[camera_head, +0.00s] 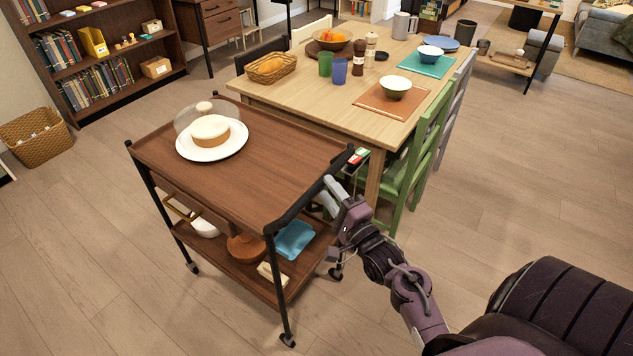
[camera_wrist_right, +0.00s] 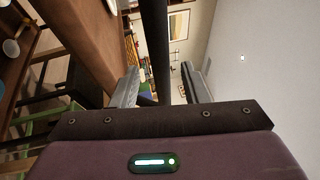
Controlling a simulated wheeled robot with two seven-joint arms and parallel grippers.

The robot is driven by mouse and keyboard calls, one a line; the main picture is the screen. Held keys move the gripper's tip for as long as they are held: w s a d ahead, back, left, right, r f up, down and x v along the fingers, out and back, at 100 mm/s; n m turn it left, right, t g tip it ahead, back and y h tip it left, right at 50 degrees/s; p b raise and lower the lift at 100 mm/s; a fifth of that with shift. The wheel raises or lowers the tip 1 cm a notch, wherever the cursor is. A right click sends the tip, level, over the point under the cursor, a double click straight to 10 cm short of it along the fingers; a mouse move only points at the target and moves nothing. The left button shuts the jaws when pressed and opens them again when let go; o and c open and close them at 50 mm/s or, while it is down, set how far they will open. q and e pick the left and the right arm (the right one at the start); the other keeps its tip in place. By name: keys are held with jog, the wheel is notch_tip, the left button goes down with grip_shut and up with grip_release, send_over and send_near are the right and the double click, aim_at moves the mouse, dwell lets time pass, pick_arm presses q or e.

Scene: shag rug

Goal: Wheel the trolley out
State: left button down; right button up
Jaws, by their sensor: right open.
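The trolley (camera_head: 275,165) is a two-tier brown wooden cart with black legs and casters, standing in the middle of the head view. Its black handle bar (camera_head: 308,199) runs along its right end. My right gripper (camera_head: 332,195) is at this bar, with its arm coming in from the lower right. In the right wrist view the gripper (camera_wrist_right: 160,86) is open, and the dark bar (camera_wrist_right: 161,45) shows between its two grey fingers. Contact with either finger cannot be told. My left gripper is not in view.
A cake on a white plate (camera_head: 212,148) under a clear dome stands on the trolley top. The lower shelf holds a blue cloth (camera_head: 295,239) and bowls. The dining table (camera_head: 300,96) and green chair (camera_head: 411,170) are close behind it. Floor at left and front is clear.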

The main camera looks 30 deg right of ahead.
aim_at(321, 178)
jog(key=w, duration=0.4)
jog(key=shift+w+r, duration=0.1)
jog(key=shift+r, duration=0.3)
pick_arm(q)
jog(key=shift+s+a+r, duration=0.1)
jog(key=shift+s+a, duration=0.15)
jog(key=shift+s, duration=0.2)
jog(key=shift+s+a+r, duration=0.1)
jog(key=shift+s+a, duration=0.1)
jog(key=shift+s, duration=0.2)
pick_arm(e)
jog(key=shift+w, duration=0.55)
grip_shut()
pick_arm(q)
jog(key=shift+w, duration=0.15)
